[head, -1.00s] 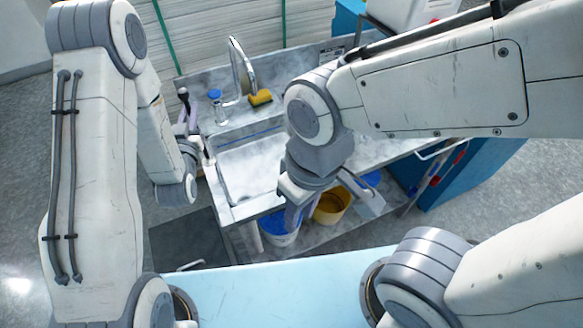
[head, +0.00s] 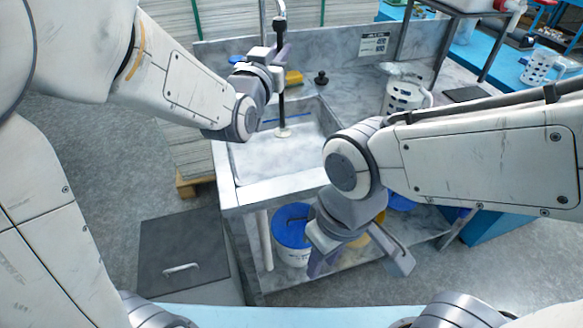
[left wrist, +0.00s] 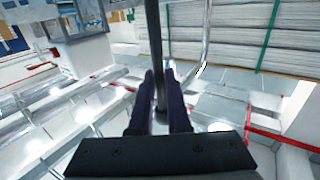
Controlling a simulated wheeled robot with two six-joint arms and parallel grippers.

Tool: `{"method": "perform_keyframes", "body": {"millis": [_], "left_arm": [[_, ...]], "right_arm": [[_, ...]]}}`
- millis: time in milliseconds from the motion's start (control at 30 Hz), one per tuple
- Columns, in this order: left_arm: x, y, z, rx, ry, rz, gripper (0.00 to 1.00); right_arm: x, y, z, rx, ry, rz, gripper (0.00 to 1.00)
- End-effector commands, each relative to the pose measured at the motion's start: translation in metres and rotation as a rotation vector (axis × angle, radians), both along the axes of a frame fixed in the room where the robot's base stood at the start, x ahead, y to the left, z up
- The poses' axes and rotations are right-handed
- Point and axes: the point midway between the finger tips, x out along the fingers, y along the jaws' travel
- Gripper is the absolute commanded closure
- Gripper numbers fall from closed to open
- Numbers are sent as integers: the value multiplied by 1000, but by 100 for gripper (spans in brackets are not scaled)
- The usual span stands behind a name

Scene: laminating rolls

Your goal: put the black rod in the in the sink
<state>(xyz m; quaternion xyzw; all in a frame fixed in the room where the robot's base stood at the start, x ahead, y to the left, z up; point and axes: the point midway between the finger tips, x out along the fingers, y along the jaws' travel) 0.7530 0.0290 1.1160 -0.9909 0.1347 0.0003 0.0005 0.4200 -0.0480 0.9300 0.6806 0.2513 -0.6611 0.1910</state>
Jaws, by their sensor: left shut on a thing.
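The black rod (head: 281,103) stands roughly upright over the sink basin (head: 250,165), its dark knobbed top (head: 279,27) above my left gripper. A pale disc (head: 283,132) shows at its lower end; I cannot tell whether it touches the basin floor. My left gripper (head: 272,74) is shut on the rod, near the back of the sink. In the left wrist view the rod (left wrist: 155,45) runs between the two dark fingers (left wrist: 160,95). My right gripper (head: 358,262) is open and empty, low in front of the sink counter.
A tap (head: 281,8) rises behind the left gripper. A yellow sponge (head: 293,78), a small black stopper (head: 321,78) and a white perforated holder (head: 402,97) stand on the counter. A blue-lidded bucket (head: 292,228) is below. A dark lidded bin (head: 183,250) stands at left.

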Motion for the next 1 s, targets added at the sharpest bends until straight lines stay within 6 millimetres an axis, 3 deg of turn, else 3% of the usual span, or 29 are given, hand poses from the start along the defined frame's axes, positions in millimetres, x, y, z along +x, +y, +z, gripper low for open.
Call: {"method": "perform_keyframes", "body": {"millis": [167, 400, 667, 800, 1000], "left_arm": [[-2, -3, -22, 2, 7, -6, 100], [-2, -3, -86, 3, 10, -7, 100], [-3, -3, -144, 1, 7, -7, 100], [24, -10, -136, -2, -1, -6, 100], [41, -15, -136, -1, -1, -7, 100]], "right_arm": [[0, 0, -8, 1, -1, 0, 65], [0, 0, -18, 0, 0, 0, 65], [0, 0, -28, 0, 0, 0, 65], [0, 0, -20, 0, 0, 0, 65], [0, 0, -18, 0, 0, 0, 65]]}}
